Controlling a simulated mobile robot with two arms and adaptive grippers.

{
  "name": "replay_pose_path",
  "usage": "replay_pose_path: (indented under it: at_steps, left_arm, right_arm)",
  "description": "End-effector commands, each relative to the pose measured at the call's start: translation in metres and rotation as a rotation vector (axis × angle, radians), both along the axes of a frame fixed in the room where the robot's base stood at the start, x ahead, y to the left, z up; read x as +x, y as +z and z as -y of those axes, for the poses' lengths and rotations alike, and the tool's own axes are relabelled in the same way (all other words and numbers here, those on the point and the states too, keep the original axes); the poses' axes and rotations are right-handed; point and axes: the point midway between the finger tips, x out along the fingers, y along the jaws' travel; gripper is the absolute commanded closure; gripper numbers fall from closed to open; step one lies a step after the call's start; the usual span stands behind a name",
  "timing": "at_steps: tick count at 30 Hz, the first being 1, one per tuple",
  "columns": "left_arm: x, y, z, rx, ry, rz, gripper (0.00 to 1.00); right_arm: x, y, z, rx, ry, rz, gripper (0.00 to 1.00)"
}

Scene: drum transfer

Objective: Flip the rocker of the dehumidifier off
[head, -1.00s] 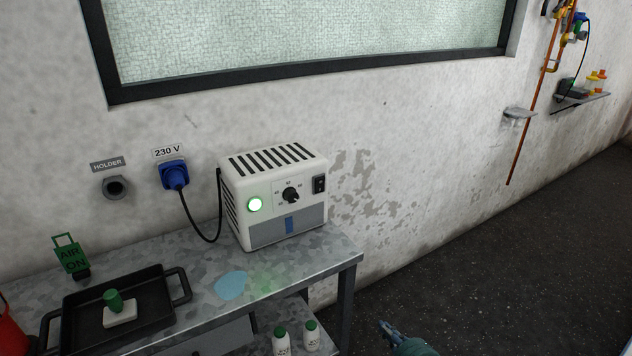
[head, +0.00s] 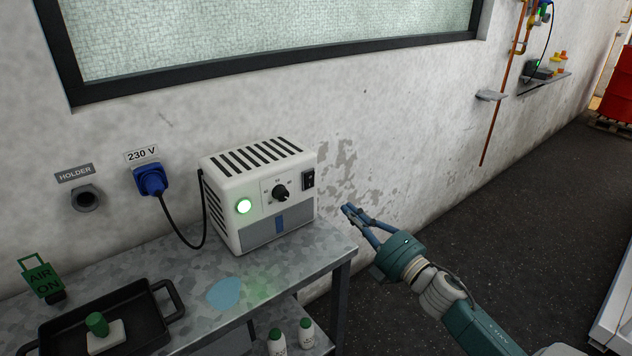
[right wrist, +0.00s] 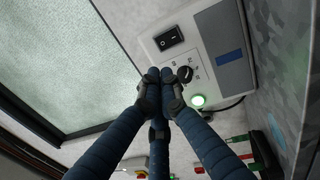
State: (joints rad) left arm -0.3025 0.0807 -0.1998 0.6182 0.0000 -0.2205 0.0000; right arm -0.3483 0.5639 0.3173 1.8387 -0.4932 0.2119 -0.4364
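The dehumidifier (head: 232,187) is a white box with a slotted top, standing on the metal table. Its black rocker (head: 308,179) is at the upper right of the front, beside a black knob (head: 280,192). Its round lamp (head: 243,206) glows green. In the right wrist view the rocker (right wrist: 168,38) shows pale marks; which side is pressed I cannot tell. My right gripper (head: 346,209) is to the right of the dehumidifier, apart from the rocker. In the right wrist view its blue fingers (right wrist: 160,76) meet at the tips, empty. My left gripper is out of view.
A cable runs from the dehumidifier to a blue plug (head: 151,180) on the wall. The table (head: 325,244) also carries a black tray (head: 135,293) and a green AIR ON sign (head: 41,278). White bottles (head: 306,333) stand below. The floor on the right is mostly open.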

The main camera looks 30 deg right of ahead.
Motion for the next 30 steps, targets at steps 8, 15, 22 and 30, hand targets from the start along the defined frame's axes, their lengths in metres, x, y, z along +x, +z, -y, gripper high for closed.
replay_pose_path:
  at_steps: [8, 15, 22, 30]
  left_arm:
    - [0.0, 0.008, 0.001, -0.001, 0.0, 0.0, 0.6]
    - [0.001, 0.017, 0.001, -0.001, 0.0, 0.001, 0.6]
    - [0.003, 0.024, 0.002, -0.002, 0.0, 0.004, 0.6]
    - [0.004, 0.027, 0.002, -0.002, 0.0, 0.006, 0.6]
  right_arm:
    - [0.035, 0.008, -0.002, 0.0, -0.001, 0.004, 1.0]
    - [0.083, 0.015, -0.006, 0.001, -0.001, 0.002, 1.0]
    - [0.12, 0.019, -0.009, 0.001, -0.002, 0.001, 1.0]
    - [0.137, 0.019, -0.011, 0.001, 0.0, 0.0, 1.0]
